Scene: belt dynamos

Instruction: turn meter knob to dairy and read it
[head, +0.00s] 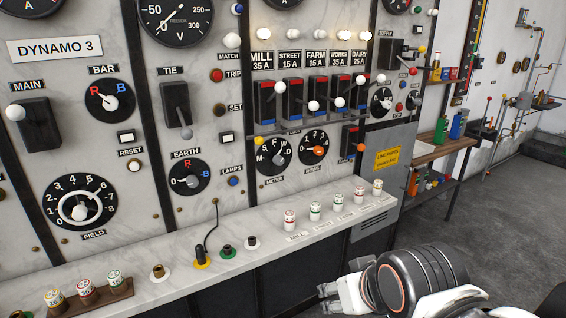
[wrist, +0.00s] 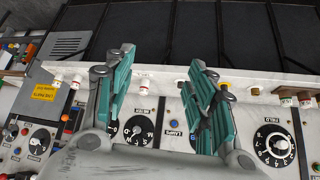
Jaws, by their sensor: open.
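The meter knob (head: 275,158) is a black dial with white letters around it, M, S, F, W and D, and the METER label below it. It sits low on the marble panel; its exact pointer direction is too small to tell. In the wrist view, which shows the panel upside down, a similar dial (wrist: 138,130) appears between the fingers and is probably this knob. My gripper (wrist: 163,57) has two teal fingers spread apart with nothing between them.
The rheostat-like dial (head: 314,149) is right of the meter knob. A marble ledge (head: 330,222) with small knobs and sockets juts out below. Open floor lies right.

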